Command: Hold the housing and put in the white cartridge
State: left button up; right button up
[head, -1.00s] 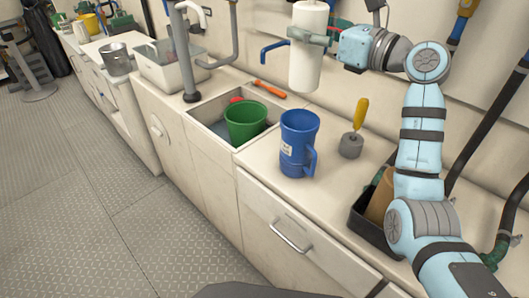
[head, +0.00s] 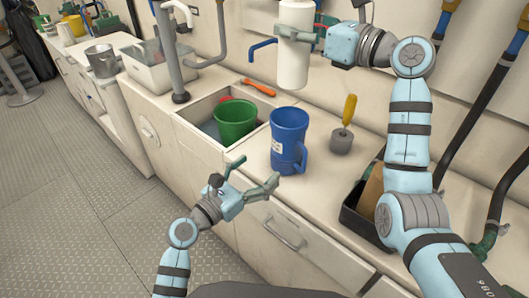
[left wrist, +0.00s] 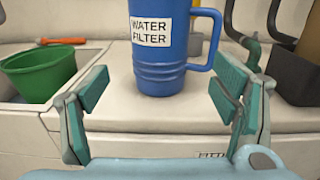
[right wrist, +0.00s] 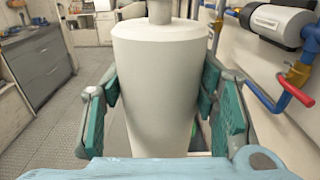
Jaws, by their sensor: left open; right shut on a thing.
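The blue housing (head: 289,138), a mug-like canister with a handle, stands upright on the counter right of the sink. In the left wrist view it (left wrist: 165,60) shows its "WATER FILTER" label, with the handle to the right. Its inside is hidden. My left gripper (head: 258,171) is open and empty in front of the housing, which appears between its fingers but apart from them. My right gripper (head: 298,33) is shut on the white cartridge (head: 294,65) and holds it upright above the counter. The cartridge (right wrist: 157,85) also fills the middle of the right wrist view.
A sink with a green bucket (head: 235,121) is left of the housing. An orange-handled tool (head: 258,88) lies behind it. A yellow-handled tool (head: 346,122) stands on the counter to the right, near a black tray (head: 352,222). Hoses run along the wall.

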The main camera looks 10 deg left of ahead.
aim_at(278, 154)
pick_arm(q)
jog(key=x, duration=1.1)
jog(key=shift+d, duration=0.1)
jog(key=shift+c, duration=0.6)
jog(key=shift+f, duration=0.1)
jog(key=c, duration=1)
